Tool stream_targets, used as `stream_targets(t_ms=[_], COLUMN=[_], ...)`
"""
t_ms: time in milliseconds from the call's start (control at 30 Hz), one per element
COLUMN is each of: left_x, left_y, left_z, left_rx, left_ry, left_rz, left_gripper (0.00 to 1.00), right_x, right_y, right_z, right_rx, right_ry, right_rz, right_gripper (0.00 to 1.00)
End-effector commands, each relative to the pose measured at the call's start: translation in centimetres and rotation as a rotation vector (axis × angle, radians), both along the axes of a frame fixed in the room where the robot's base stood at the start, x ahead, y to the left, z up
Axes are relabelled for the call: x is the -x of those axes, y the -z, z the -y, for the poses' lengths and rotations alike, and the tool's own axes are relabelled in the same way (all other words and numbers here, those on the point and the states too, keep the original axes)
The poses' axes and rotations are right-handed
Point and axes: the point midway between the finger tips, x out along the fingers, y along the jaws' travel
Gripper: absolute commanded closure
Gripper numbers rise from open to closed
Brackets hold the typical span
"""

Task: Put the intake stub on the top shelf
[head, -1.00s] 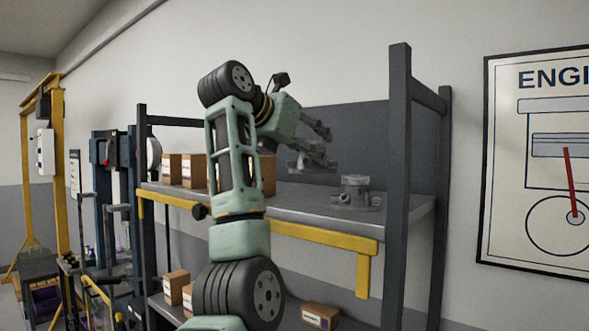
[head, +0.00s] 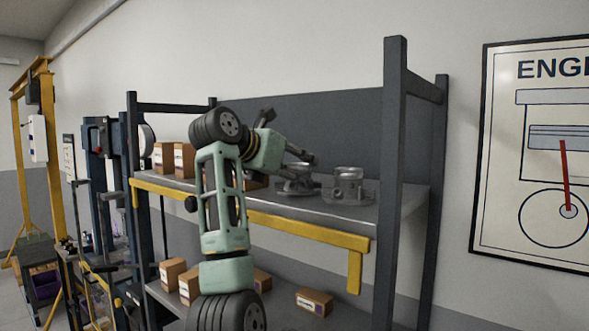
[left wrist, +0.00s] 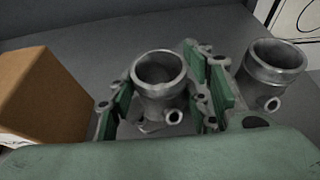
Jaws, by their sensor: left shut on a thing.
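My left gripper (head: 304,158) reaches over the top shelf (head: 325,215) from the left. It is shut on a grey metal intake stub (head: 296,187), a short round pipe on a flange. In the left wrist view the held stub (left wrist: 158,76) stands upright between the green finger pads. Its base is at about the shelf surface, but I cannot tell whether it touches. A second, similar stub (head: 348,182) stands upright on the shelf just to the right, and shows in the left wrist view (left wrist: 270,70), close beside the right finger. My right gripper is not in view.
Cardboard boxes (head: 184,160) stand on the shelf's left part; one box (left wrist: 38,98) is left of the gripper in the left wrist view. A grey post (head: 396,150) bounds the shelf at right. More boxes (head: 314,302) lie on the lower shelf.

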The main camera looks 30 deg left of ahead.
Motion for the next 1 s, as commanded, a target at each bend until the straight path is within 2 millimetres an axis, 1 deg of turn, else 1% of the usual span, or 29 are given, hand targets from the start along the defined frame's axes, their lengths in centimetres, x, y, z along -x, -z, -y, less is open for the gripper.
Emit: stream_targets(t_ms=[133,167,333,367,600,733,867,1000], left_x=[0.0,0.0,0.0,0.0,0.0,0.1,1.8,4.7], left_y=[0.3,0.2,0.2,0.2,0.2,-0.2,-0.5,-1.5], left_z=[0.0,0.0,0.0,0.0,0.0,0.0,-0.1,-0.4], left_rx=[0.0,0.0,0.0,0.0,0.0,-0.001,0.0,-0.001], left_ry=[0.0,0.0,0.0,0.0,0.0,0.0,0.0,-0.001], left_rz=[0.003,0.0,0.0,0.0,0.0,0.001,0.006,0.008], left_gripper=[0.91,0.52,0.37,0.36,0.36,0.36,0.36,0.36], right_x=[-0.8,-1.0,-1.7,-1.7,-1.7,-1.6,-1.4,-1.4], right_y=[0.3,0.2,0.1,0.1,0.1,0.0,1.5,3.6], right_z=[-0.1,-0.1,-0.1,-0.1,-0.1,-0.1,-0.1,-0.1], right_rx=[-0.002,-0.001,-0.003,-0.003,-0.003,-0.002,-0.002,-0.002], right_ry=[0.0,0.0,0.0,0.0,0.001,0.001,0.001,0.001], right_rz=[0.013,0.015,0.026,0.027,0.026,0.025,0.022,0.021], right_gripper=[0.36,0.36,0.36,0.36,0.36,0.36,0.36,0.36])
